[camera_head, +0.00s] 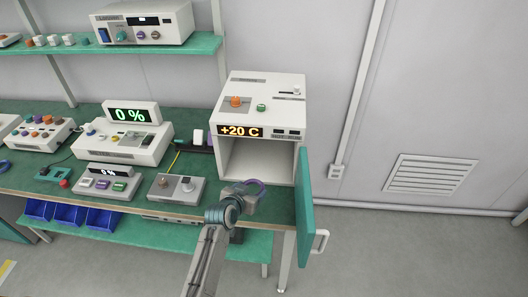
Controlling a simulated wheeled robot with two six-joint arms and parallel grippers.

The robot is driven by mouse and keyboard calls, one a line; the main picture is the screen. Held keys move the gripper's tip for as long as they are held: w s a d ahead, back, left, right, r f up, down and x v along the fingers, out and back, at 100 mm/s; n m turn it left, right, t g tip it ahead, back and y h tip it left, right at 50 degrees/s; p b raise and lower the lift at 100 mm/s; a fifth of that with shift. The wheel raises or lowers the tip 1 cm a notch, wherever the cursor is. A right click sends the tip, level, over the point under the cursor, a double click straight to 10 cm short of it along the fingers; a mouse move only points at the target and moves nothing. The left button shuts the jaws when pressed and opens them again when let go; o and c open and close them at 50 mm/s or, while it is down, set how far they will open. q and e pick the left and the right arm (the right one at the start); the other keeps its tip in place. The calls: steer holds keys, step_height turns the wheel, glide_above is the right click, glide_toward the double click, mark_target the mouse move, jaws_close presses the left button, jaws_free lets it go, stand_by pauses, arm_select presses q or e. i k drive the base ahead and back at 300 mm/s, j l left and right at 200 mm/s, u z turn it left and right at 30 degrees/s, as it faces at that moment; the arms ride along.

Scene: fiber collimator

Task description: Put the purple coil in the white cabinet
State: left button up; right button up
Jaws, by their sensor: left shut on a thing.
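The white cabinet (272,118) stands on the right end of the green bench and shows "+20 C" on its front panel. Its front opening is empty, and its green door (305,208) is swung open to the right. The purple coil (259,184) is in front of the opening, near the bench's front edge. My left gripper (248,194) is shut on the coil, which appears outside the cabinet. The gripper hides part of the coil. My right gripper is not in view.
Left of the cabinet, a grey box with knobs (176,188) and a white meter reading "0 %" (124,143) stand on the bench. A shelf (120,47) with instruments is above. Blue bins (70,213) sit below. Open floor lies right of the door.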

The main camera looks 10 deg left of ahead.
mark_target(262, 156)
steer(key=i+u, duration=0.15)
steer(key=i, duration=0.7)
